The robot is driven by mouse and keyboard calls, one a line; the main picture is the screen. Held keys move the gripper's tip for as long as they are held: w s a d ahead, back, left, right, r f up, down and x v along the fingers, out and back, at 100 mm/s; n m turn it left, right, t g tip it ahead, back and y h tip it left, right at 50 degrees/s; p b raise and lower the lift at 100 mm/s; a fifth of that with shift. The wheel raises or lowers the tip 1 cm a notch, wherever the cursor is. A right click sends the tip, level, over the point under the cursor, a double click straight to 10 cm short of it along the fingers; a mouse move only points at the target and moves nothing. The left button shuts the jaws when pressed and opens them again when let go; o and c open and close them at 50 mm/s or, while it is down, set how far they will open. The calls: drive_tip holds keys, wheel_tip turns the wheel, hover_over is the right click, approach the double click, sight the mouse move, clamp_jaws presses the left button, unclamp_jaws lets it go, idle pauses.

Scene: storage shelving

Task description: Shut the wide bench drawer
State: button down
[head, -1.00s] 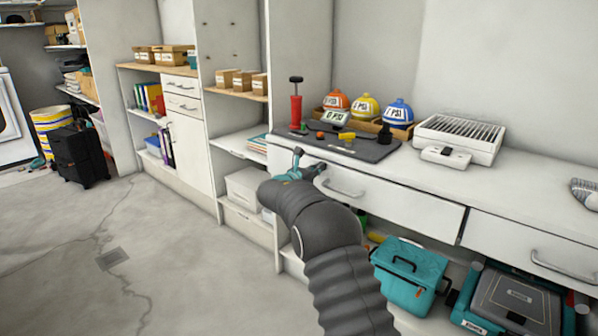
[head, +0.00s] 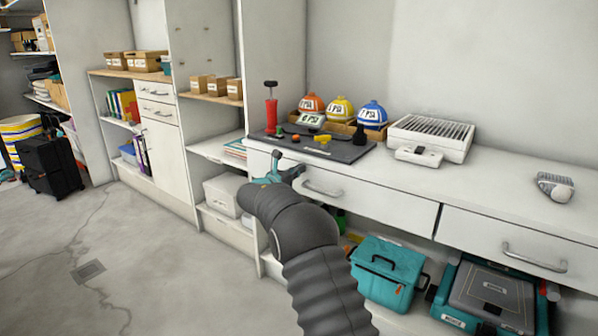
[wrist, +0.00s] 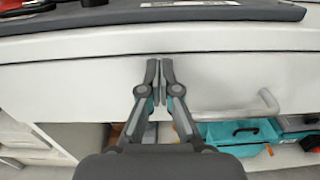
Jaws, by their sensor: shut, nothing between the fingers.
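The wide bench drawer (head: 385,202) has a white front with a curved metal handle (head: 323,191), under the bench top. Its front looks nearly flush with the neighbouring drawer; a narrow dark gap shows at its right end. In the wrist view the drawer front (wrist: 225,80) fills the middle below a thin dark line under the bench top, and the handle (wrist: 240,110) is at the right. My gripper (wrist: 163,66) is shut and empty, its fingertips at the upper drawer front, left of the handle. Contact is hard to tell. The head view shows my gripper (head: 288,165) near the drawer's left end.
A second drawer (head: 515,240) lies to the right. A teal toolbox (head: 388,272) stands below. Open floor (head: 60,270) lies left.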

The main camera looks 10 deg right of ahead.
drive_tip(key=b+v, duration=0.1)
drive_tip(key=v, duration=1.2)
drive_tip(key=s+d+f+m+g+y, duration=0.15)
drive_tip(key=s+f+m+g, duration=0.3)
drive_tip(key=f, duration=0.55)
drive_tip(key=s+d+f+m+g+y, duration=0.3)
drive_tip(key=s+m, duration=0.3)
drive_tip(key=s, duration=0.4)
drive_tip(key=s+d+r+m+y, duration=0.2)
drive_tip(key=s+r+m, duration=0.2)
drive_tip(key=s, duration=0.8)
drive_tip(key=s+d+r+m+y, duration=0.3)
drive_tip(key=s+m, duration=0.4)
drive_tip(key=s, duration=0.6)
drive_tip(key=s+d+r+m+y, duration=0.3)
drive_tip(key=s+r+m, duration=0.1)
drive_tip(key=s, duration=0.8)
drive_tip(key=shift+s+r+m, duration=0.35)
drive_tip(key=shift+m, duration=0.4)
